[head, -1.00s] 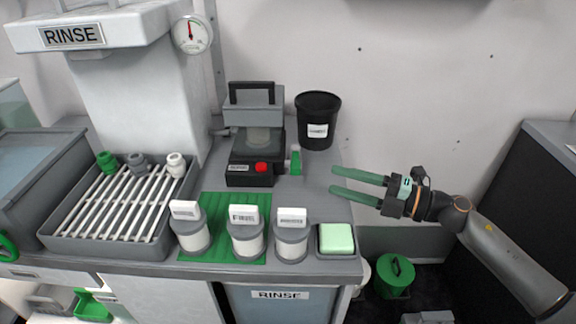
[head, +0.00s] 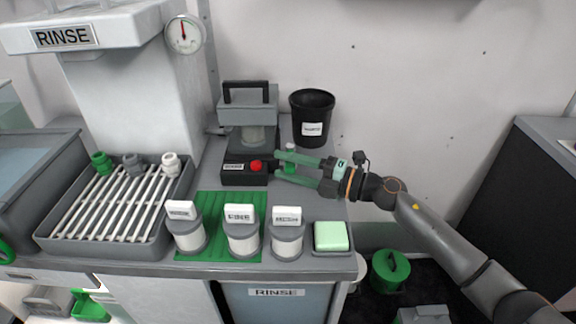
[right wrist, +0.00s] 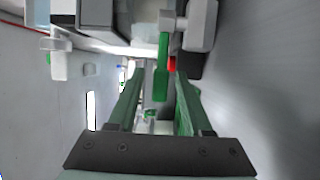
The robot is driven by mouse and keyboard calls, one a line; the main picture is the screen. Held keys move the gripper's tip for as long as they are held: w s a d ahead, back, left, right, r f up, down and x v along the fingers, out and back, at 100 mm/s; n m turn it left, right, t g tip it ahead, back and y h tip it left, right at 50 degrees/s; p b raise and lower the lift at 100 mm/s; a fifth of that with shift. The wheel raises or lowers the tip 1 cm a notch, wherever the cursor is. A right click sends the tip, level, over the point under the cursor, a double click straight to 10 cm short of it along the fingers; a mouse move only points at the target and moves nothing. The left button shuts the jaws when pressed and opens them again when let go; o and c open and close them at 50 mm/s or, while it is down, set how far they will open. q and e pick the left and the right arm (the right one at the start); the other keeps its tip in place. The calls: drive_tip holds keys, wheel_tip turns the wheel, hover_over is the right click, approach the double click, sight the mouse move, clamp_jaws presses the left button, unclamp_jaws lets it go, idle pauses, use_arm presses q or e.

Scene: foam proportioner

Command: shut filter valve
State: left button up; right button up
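A small green valve handle (head: 291,165), which I take to be the filter valve, stands just right of the black filter unit (head: 247,168). The right wrist view shows it as a long green lever (right wrist: 161,72) hanging from a grey and white fitting. My right gripper (head: 277,164) reaches in from the right, with its two green fingers open around the handle. In the right wrist view, the lever lies between the fingertips (right wrist: 159,75), with a gap visible on both sides. The handle is partly hidden by the fingers in the head view. My left gripper is not in view.
A red button (head: 256,166) sits on the unit close to the fingertips. A black bin (head: 312,118) stands behind. Several labelled canisters, including one marked FINE (head: 242,240), and a green sponge (head: 331,236) stand in front. The rinse rack (head: 110,205) is at left.

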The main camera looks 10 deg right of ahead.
clamp_jaws()
idle(1.3)
